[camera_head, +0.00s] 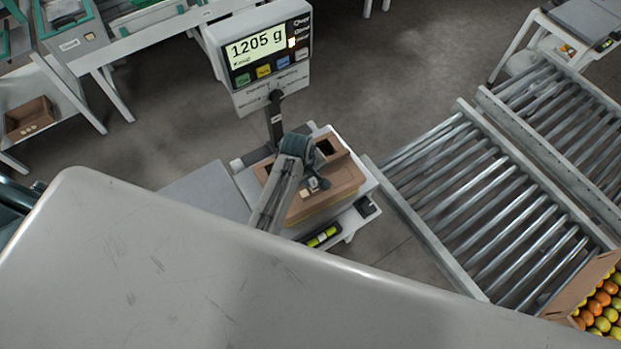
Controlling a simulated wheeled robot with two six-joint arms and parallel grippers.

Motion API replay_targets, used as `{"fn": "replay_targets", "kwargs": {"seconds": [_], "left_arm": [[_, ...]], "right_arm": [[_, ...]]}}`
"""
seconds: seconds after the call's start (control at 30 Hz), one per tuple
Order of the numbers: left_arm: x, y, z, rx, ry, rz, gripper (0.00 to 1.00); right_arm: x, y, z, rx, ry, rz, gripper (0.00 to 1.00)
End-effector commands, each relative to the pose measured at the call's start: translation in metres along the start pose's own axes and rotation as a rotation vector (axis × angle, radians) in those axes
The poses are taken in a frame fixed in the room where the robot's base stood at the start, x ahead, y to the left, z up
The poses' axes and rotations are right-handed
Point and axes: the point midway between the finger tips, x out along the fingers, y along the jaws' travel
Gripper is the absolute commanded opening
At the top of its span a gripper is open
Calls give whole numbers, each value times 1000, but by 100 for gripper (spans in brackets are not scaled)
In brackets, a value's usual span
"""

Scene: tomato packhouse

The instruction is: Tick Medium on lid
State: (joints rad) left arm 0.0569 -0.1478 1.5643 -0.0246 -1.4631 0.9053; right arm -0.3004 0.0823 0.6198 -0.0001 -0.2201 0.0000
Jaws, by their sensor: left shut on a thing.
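A brown cardboard carton with a lid (343,178) sits on the weighing scale, under the display post. My left gripper (314,186) is over the lid, pointing down near a small pale mark or label. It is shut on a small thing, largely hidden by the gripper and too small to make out. I cannot tell whether that thing touches the lid. The lid's printing, including any Medium box, is not readable. My right gripper is not in view.
The scale display (256,48) reads 1205 g, above coloured buttons. A roller conveyor (480,205) runs to the right. A crate of tomatoes (575,294) stands at lower right. A large grey surface (180,280) covers the foreground. Benches with trays stand at upper left.

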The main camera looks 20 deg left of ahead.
Motion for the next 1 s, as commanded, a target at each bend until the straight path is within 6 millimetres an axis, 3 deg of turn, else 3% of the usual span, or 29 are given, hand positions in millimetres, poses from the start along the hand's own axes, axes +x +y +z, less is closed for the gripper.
{"fn": "replay_targets", "kwargs": {"seconds": [0.57,1.0], "left_arm": [[-2,-5,4,0,0,0,0],[-35,3,4,0,0,1,0]], "right_arm": [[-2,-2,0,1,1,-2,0],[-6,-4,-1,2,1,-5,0]]}}
